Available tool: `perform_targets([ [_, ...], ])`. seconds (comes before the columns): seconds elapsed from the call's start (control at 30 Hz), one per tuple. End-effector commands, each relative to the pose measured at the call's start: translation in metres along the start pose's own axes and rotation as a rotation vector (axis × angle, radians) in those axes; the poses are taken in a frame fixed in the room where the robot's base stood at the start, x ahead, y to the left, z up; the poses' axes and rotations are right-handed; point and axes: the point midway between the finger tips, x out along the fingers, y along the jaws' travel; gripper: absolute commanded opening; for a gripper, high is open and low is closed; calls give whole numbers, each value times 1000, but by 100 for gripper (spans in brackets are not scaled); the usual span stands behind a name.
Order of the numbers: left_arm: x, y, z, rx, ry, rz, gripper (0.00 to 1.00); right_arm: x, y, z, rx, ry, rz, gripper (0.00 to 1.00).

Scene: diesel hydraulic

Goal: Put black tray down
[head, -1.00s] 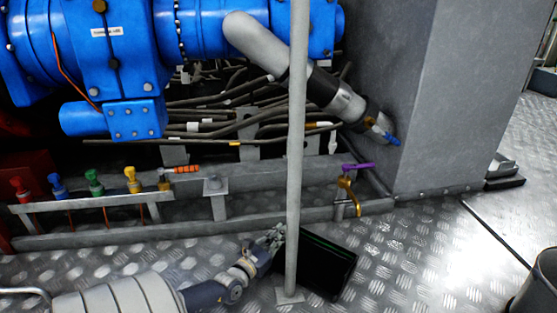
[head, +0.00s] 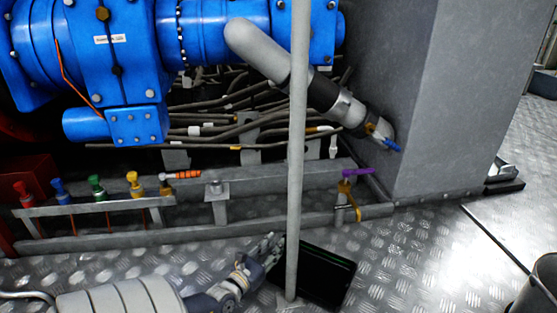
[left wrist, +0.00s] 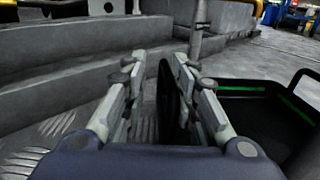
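The black tray (head: 326,277), with a thin green line along its inside, appears to lie on the metal floor, partly behind a thin grey post. It also shows at the right in the left wrist view (left wrist: 262,92). My left gripper (head: 272,243) is at the tray's left side, by the post. In the left wrist view my left gripper (left wrist: 158,65) is open. A thin black upright part of the tray stands between its fingers, closer to the right finger, with a clear gap to the left finger. My right gripper is not in view.
The grey post (head: 296,150) stands close to my left gripper and the tray. A low grey rail (head: 120,238) and a row of coloured valves (head: 95,187) lie behind. A grey bin (head: 535,285) stands at the right. The patterned floor right of the tray is clear.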

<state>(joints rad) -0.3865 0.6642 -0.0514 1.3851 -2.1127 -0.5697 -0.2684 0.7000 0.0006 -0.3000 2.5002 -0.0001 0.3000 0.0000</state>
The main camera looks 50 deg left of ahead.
Motion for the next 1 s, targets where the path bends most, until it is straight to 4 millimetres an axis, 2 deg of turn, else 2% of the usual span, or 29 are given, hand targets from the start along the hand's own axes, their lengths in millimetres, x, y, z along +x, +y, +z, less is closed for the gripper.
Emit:
perform_targets([
  [0.03,-12,0,5,2,4,-1,27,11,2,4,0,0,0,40],
  [0.2,-49,0,5,2,3,-1,27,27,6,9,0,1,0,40],
  [0.4,-78,0,3,0,1,0,27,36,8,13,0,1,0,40],
  [0.6,-88,0,1,-1,0,-1,27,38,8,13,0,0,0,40],
  [1.0,-87,0,1,0,-1,0,27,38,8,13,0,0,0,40],
])
